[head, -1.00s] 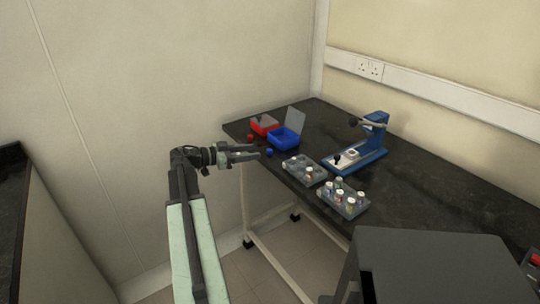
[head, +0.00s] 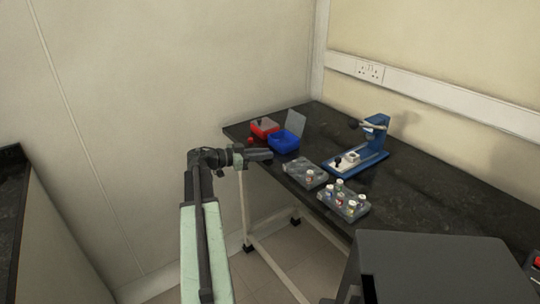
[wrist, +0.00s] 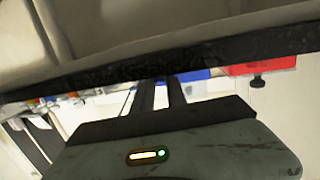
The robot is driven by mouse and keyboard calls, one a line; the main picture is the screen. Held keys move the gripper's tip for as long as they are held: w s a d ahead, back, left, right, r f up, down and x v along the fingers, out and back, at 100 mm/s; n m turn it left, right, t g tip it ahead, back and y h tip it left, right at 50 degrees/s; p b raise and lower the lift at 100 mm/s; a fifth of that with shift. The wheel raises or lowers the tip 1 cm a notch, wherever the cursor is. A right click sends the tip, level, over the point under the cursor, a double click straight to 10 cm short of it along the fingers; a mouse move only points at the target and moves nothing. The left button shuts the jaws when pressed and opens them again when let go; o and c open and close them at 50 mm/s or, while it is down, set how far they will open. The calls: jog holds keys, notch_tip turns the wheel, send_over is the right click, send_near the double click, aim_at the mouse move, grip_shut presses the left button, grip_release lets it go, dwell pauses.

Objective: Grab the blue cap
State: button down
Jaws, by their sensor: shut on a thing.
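My gripper (head: 264,154) is at the near left edge of the black table, in front of the blue box, with its fingers closed together. It is shut on the blue cap, which my fingers hide in the head view. In the wrist view my two fingers (wrist: 160,92) reach toward the table edge, close together. The cap cannot be made out clearly there.
An open blue box (head: 284,143) and a red box (head: 264,128) stand just behind my gripper. A small red cap (head: 250,139) lies nearby. Vial racks (head: 343,203) and a blue press (head: 372,140) stand to the right.

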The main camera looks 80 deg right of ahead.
notch_tip(320, 180, up, 10)
jog(key=p, duration=1)
